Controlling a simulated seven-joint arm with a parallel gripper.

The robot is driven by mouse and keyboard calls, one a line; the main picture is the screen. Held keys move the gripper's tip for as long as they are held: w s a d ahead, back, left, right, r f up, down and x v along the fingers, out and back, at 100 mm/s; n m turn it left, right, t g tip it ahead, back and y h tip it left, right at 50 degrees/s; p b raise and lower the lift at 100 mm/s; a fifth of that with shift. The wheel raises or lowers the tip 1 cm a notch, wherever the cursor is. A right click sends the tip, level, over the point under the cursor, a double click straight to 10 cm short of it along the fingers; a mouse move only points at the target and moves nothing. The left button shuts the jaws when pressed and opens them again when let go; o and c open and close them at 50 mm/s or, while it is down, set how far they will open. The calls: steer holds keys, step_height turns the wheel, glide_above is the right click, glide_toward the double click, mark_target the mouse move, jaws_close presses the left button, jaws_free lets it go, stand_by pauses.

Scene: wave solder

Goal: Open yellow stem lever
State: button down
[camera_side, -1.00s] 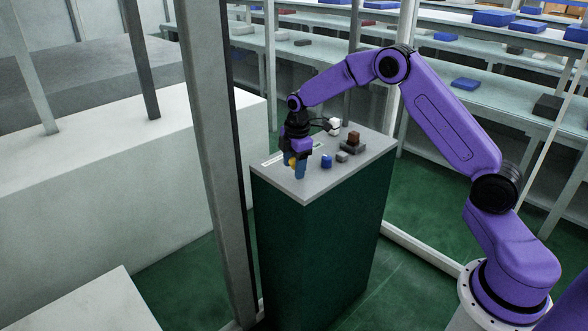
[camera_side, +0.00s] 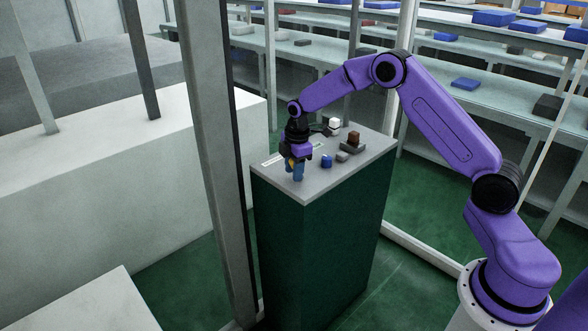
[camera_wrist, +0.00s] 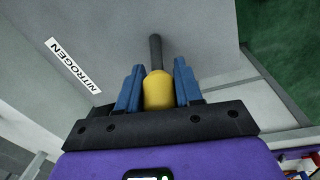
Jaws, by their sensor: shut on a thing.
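In the wrist view, the yellow stem lever (camera_wrist: 158,90) has a rounded yellow body with a dark stem (camera_wrist: 155,50) reaching away from it. My gripper (camera_wrist: 157,88) has its two blue fingers on either side of the yellow body and is shut on it. In the side view, my gripper (camera_side: 295,170) points down at the near left part of the grey cabinet top. Only a small patch of yellow (camera_side: 291,163) shows there, and the fingers hide the rest of the lever.
A "NITROGEN" label (camera_wrist: 73,66) lies left of the lever on the grey top (camera_side: 325,178). A blue block (camera_side: 326,161), a grey block (camera_side: 342,156), a brown block on a dark base (camera_side: 353,138) and a white block (camera_side: 335,123) stand to the right. A grey post (camera_side: 215,150) rises at left.

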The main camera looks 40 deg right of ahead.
steer(key=shift+d, duration=0.1)
steer(key=d+y, duration=0.1)
steer(key=y, duration=0.1)
steer(key=d+y, duration=0.1)
steer(key=y, duration=0.1)
steer(key=shift+r, duration=0.4)
steer(key=y, duration=0.2)
steer(key=d+y, duration=0.1)
steer(key=shift+d+y, duration=0.25)
steer(key=shift+y, duration=0.15)
steer(key=shift+d+m+y, duration=0.3)
steer(key=shift+d+y, duration=0.25)
steer(key=shift+y, duration=0.75)
steer(key=shift+f, duration=0.1)
steer(key=c, duration=0.8)
jaws_free()
steer(key=shift+d, duration=0.1)
steer(key=v, duration=1.7)
steer(key=shift+s+d, duration=0.2)
